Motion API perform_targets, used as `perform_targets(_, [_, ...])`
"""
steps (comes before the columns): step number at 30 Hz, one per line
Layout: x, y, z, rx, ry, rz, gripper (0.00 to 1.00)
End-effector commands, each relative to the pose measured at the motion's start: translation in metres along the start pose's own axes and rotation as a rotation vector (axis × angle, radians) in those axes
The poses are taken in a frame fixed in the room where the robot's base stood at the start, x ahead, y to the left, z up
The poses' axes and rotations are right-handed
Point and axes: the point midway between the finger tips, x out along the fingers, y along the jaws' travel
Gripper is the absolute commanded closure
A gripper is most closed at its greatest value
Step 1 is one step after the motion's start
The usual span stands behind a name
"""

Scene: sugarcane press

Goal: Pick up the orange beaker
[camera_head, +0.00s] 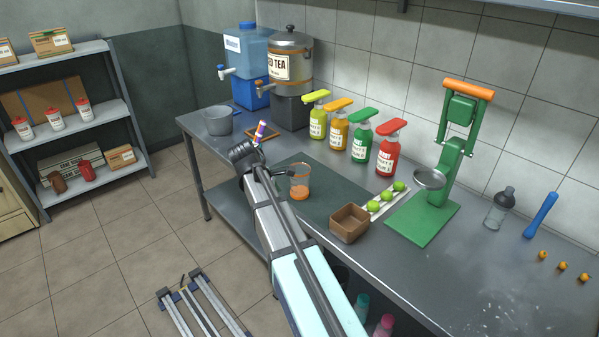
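The orange beaker (300,183) is a clear cup with orange in its lower part. It stands upright on the dark green mat (337,200) on the metal counter. My arm reaches up from the bottom of the view and passes just left of the beaker.
A brown box (349,224), a tray of green limes (385,198) and a green press (437,190) stand right of the beaker. Several pump bottles (361,139) line the wall behind. A small purple, white and orange item (260,132) shows just beyond my gripper, near a grey pot (218,121).

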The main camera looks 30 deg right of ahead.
Motion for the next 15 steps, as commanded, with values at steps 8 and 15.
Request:
perform_targets(8, [-0.100,0.071,0.044,-0.462,-0.084,0.160,0.00])
perform_targets(15, [-0.113,0.084,0.053,-0.618,-0.125,0.186,0.00])
